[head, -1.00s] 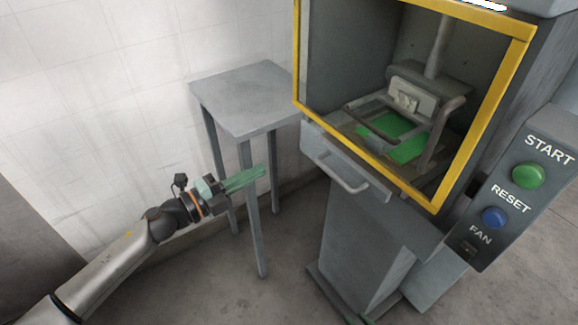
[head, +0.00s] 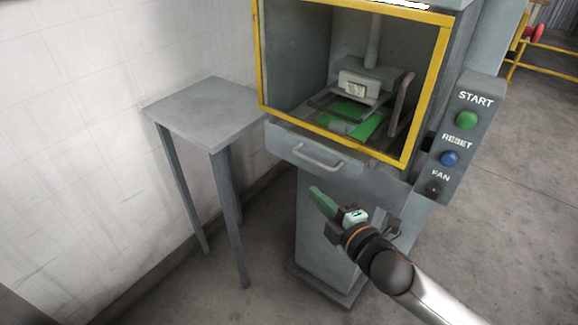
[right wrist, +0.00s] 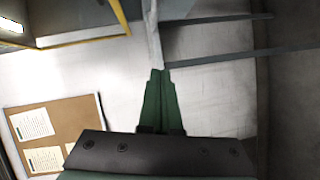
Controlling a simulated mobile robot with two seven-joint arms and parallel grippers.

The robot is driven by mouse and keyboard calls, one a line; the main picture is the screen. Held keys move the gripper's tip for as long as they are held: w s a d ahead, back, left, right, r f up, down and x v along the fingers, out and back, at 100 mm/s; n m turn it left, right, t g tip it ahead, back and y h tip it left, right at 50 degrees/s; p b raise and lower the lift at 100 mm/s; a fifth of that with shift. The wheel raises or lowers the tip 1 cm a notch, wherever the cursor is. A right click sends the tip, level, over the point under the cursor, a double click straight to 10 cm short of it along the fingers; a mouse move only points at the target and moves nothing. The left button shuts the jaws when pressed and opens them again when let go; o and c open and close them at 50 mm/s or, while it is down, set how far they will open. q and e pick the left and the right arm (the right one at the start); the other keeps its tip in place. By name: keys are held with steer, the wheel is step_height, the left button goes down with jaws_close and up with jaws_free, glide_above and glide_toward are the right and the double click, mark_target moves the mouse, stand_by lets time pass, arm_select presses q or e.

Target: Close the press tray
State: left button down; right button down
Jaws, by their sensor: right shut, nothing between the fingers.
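The press tray (head: 285,146) is a grey drawer front with a bar handle (head: 319,157), under the yellow-framed opening of the press. How far it stands out is hard to tell. My right gripper (head: 318,195) has green fingers and is below the handle in the picture, apart from it, pointing up and left. In the right wrist view my right gripper's green fingers (right wrist: 158,74) are together with nothing between them. My left gripper is out of view.
The press has a yellow frame (head: 260,60) and a green plate (head: 370,127) inside. A panel with START (head: 467,120), RESET (head: 450,158) and FAN (head: 434,189) controls is at right. A grey table (head: 205,108) stands at left. A notice board (right wrist: 75,115) shows in the right wrist view.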

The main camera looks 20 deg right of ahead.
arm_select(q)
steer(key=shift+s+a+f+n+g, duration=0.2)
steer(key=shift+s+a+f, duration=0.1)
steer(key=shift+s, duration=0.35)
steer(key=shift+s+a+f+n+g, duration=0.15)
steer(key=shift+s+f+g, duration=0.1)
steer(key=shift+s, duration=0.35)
arm_select(e)
steer(key=w, duration=1.3)
steer(key=shift+a+f+n, duration=0.2)
steer(key=shift+f+n, duration=0.2)
steer(key=shift+w, duration=0.1)
